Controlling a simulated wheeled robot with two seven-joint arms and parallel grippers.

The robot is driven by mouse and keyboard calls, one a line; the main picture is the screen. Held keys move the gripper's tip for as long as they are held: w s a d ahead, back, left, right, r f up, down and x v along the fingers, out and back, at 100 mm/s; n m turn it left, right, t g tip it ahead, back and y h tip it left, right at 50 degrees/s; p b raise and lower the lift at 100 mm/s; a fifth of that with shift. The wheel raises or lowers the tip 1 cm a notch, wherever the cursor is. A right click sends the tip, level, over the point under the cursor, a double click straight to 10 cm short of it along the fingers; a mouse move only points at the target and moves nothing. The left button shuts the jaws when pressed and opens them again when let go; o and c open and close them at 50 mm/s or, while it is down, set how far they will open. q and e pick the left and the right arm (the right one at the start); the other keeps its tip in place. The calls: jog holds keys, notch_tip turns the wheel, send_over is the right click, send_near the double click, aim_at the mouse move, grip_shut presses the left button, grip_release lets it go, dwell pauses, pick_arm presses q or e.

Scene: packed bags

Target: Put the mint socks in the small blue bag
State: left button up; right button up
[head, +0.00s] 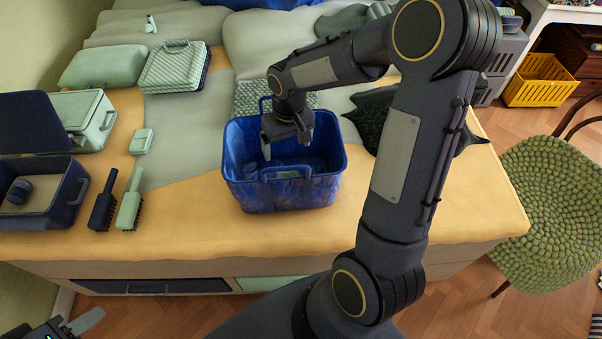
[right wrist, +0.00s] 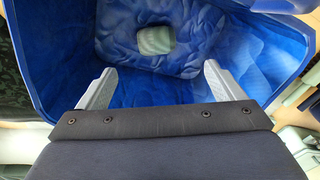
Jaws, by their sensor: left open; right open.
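The small blue bag (head: 318,190) stands open and upright on the bed, and its inside fills much of the right wrist view (right wrist: 80,60). A small pale green bundle, seemingly the mint socks (right wrist: 153,40), lies on the bag's floor, apart from my fingers. My right gripper (head: 287,143) points down into the bag's mouth. Its two fingers are spread with nothing between them, as the right wrist view (right wrist: 155,88) shows. My left gripper (head: 75,327) is only partly in view at the lower left corner, away from the bag, and holds nothing visible.
A navy case (head: 70,190) with a dark rolled item (head: 19,191) stands open at left. A navy brush (head: 102,208), a mint brush (head: 130,208) and a small mint box (head: 142,141) lie between it and the bag. A dark spiky cushion (head: 372,115) is right of the bag.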

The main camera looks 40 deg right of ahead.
jog(key=s+r, duration=0.3)
jog(key=s+a+r+t+y, duration=0.1)
jog(key=s+r, duration=0.2)
jog(key=s+a+r+t, duration=0.1)
jog(key=s+r, duration=0.2)
jog(key=shift+s+a+r, duration=0.1)
jog(key=shift+s+a, duration=0.05)
jog(key=shift+s, duration=0.05)
jog(key=s+a+r+t+y, duration=0.2)
jog(key=s+a, duration=0.3)
jog(key=s, duration=0.5)
jog(key=shift+s+r+t, duration=0.2)
jog(key=shift+s+t, duration=0.1)
jog(key=shift+t, duration=0.2)
jog(key=shift+r, duration=0.25)
